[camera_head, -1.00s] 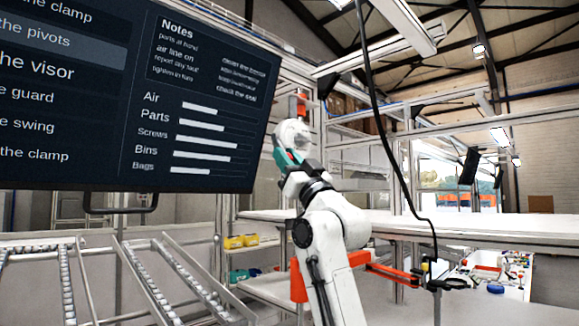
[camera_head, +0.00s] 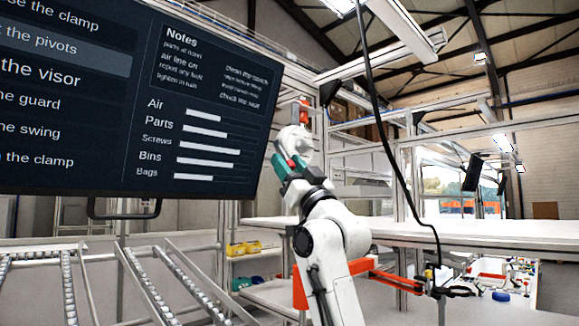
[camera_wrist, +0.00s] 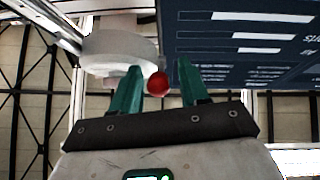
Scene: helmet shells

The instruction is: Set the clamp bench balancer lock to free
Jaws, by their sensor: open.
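The balancer is a white round housing (camera_head: 293,139), hanging under an orange-red fitting. In the wrist view its white disc (camera_wrist: 122,52) fills the upper left. A small red ball knob (camera_wrist: 158,84), apparently its lock, sits at the disc's lower right edge. Red also shows beside my fingers in the head view. My gripper (camera_head: 290,164) is raised to the housing's lower side. In the wrist view its two teal fingers (camera_wrist: 158,68) stand apart, one on each side of the red knob. I cannot tell whether either finger touches it. The left finger overlaps the disc.
A large dark screen (camera_head: 130,95) hangs left, close to my gripper. A black cable (camera_head: 388,140) hangs to the right. A white bench (camera_head: 470,232) and a red-orange arm (camera_head: 385,272) lie below. Roller rails (camera_head: 150,285) stand at lower left.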

